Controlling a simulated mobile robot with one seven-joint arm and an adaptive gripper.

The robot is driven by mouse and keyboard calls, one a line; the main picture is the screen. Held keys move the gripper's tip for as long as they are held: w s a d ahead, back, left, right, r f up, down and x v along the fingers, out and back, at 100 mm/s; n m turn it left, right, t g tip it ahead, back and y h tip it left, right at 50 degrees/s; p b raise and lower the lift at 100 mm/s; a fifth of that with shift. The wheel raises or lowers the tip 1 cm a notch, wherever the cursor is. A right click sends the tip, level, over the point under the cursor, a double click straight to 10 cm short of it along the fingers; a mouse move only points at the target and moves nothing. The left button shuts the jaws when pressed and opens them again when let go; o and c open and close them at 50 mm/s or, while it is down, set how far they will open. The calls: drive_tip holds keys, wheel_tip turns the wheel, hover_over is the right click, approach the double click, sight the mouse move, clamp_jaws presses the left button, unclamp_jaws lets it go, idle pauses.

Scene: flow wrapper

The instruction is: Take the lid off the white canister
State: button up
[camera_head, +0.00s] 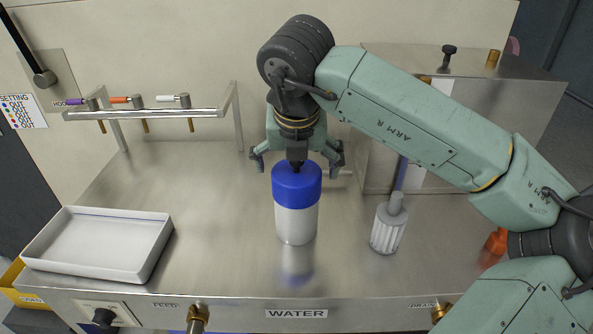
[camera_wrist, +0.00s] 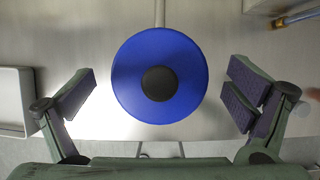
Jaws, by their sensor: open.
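The white canister (camera_head: 296,224) stands upright on the steel worktop, near its middle front. Its blue lid (camera_head: 297,187) is on top, with a small black knob at the centre. In the wrist view the lid (camera_wrist: 132,85) shows from above as a blue disc with the black knob (camera_wrist: 159,83). My gripper (camera_head: 297,168) is above and around the lid, pointing down. In the wrist view my gripper (camera_wrist: 165,97) is open, with one finger on each side of the lid and a gap to both. Nothing is between the fingers but the lid area.
A white tray (camera_head: 150,269) lies at the left front. A grey ribbed bottle (camera_head: 387,230) stands right of the canister, with an orange object (camera_head: 495,243) farther right. A steel rail (camera_head: 145,114) with coloured handles is at the back left. The worktop between tray and canister is clear.

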drive_tip(key=shift+f, duration=0.2)
drive_tip(key=shift+c, duration=0.6)
drive_tip(key=c, duration=1.2)
drive_tip(key=shift+o, duration=0.2)
wheel_tip(320, 180, up, 10)
drive_tip(key=shift+r+b, duration=0.1)
drive_tip(key=shift+b, duration=0.75)
drive_tip(key=shift+a, duration=0.1)
